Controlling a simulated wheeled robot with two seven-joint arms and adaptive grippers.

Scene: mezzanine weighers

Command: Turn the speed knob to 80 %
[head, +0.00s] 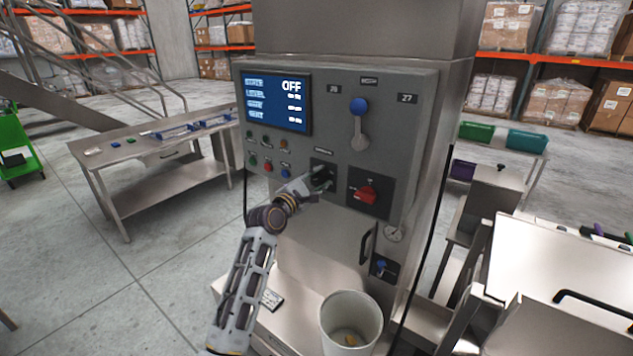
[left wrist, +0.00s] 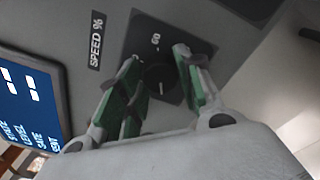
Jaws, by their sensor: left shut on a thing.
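The speed knob (left wrist: 157,84) is dark and round, on a black plate with a "SPEED %" label (left wrist: 96,40) beside it in the left wrist view. A small pale line shows on the knob; I cannot tell the exact value it points to. A small white number on the plate is too blurred to read surely. My left gripper (head: 317,181) is at the panel, its green-padded fingers (left wrist: 160,84) on either side of the knob and shut on it. In the head view the gripper partly hides the knob. My right gripper is not in view.
The grey control panel (head: 420,115) has a screen (head: 276,101) reading OFF. A red rotary switch (head: 367,194) sits close right of the knob, and a blue-topped lever (head: 359,120) is above. Small buttons are to the left. A white bucket (head: 336,318) stands below.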

